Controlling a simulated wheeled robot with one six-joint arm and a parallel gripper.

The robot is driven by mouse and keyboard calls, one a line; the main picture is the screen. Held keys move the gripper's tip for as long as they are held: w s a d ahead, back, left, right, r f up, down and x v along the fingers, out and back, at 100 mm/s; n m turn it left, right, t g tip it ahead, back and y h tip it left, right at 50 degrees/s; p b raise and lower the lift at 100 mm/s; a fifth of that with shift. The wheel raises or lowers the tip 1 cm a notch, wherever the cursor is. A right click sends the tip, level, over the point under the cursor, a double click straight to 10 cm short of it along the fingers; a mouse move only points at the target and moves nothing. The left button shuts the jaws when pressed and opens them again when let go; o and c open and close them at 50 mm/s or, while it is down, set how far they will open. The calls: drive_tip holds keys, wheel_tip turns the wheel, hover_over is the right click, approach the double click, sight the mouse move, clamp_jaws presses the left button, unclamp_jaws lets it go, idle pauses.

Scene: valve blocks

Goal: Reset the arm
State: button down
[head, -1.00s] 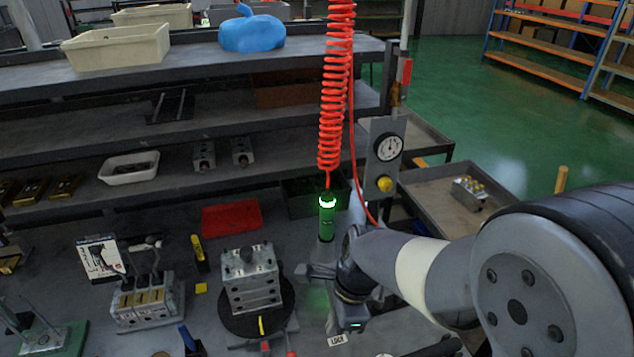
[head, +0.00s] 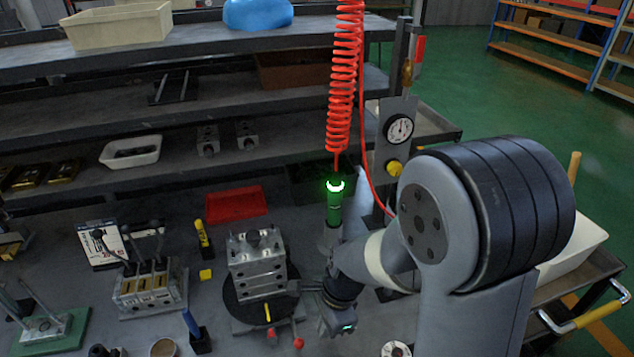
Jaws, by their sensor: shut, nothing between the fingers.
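My arm reaches in from the right, folded, with its large round joint at right of centre. My gripper (head: 308,285) is low over the workbench, just right of the metal valve block (head: 257,265), and it is shut and empty. Its fingers are small and partly dark against the bench. The block sits on a round black turntable (head: 232,297).
A post with a gauge (head: 399,129) stands behind my arm. A red tray (head: 236,204), a lever valve block (head: 150,288), a yellow marker (head: 202,233) and a blue marker (head: 192,325) are on the bench. A cart with a yellow handle (head: 590,315) is at right.

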drive_tip(key=w+n, duration=0.1)
drive_tip(key=w+d+n, duration=0.1)
drive_tip(key=n, duration=0.1)
drive_tip(key=w+d+n+g, duration=0.1)
drive_tip(key=shift+w+b, duration=0.3)
drive_tip(key=shift+b, duration=0.1)
drive_tip(key=w+n, duration=0.1)
drive_tip(key=w+n+h, duration=0.1)
drive_tip(key=n, duration=0.1)
drive_tip(key=shift+w+d, duration=0.3)
drive_tip(key=shift+d, duration=0.05)
drive_tip(key=w+d+r, duration=0.2)
drive_tip(key=w+r, duration=0.1)
drive_tip(key=shift+d+b, duration=0.15)
drive_tip(key=shift+b, duration=0.25)
